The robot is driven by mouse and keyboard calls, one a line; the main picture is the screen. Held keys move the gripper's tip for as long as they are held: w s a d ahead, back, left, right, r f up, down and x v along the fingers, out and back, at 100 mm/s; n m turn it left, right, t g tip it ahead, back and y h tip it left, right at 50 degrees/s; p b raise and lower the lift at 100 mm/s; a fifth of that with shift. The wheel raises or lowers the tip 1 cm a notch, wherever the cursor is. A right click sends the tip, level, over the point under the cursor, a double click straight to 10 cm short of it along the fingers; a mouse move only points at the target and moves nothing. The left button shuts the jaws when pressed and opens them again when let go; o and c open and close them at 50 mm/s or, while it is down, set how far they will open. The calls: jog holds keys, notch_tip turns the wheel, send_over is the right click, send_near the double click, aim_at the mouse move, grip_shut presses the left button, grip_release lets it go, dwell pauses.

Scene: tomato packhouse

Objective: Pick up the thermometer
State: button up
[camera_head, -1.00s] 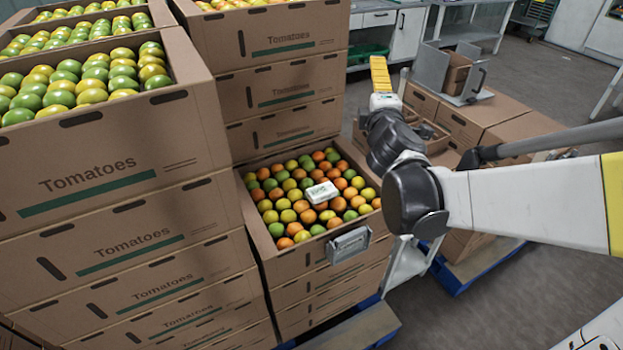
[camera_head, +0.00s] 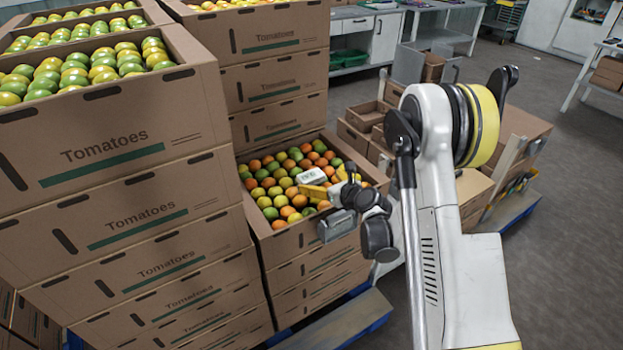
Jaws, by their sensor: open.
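A small white box-shaped device with a display, which I take to be the thermometer (camera_head: 311,176), lies on top of the tomatoes in the open crate (camera_head: 262,228) in the middle of the head view. My gripper (camera_head: 319,184), with yellow fingers, is over the same crate, just right of and in front of the device. The gripper is open, with nothing seen between its fingers. One finger appears very close to the device's near edge; I cannot tell whether they touch. My wrist hides some tomatoes and part of the crate's right side.
Taller stacks of tomato cartons (camera_head: 120,150) stand left and behind (camera_head: 270,80). More brown boxes (camera_head: 366,117) stand behind my arm. Grey floor (camera_head: 570,200) is clear at the right.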

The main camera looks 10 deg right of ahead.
aim_at(310, 177)
jog(key=x, duration=0.2)
jog(key=b+x, duration=0.1)
jog(key=x, duration=0.1)
jog(key=b+x, duration=0.1)
jog(key=x, duration=0.1)
jog(key=shift+f, duration=0.3)
jog(key=shift+w+b, duration=0.3)
jog(key=shift+w, duration=0.1)
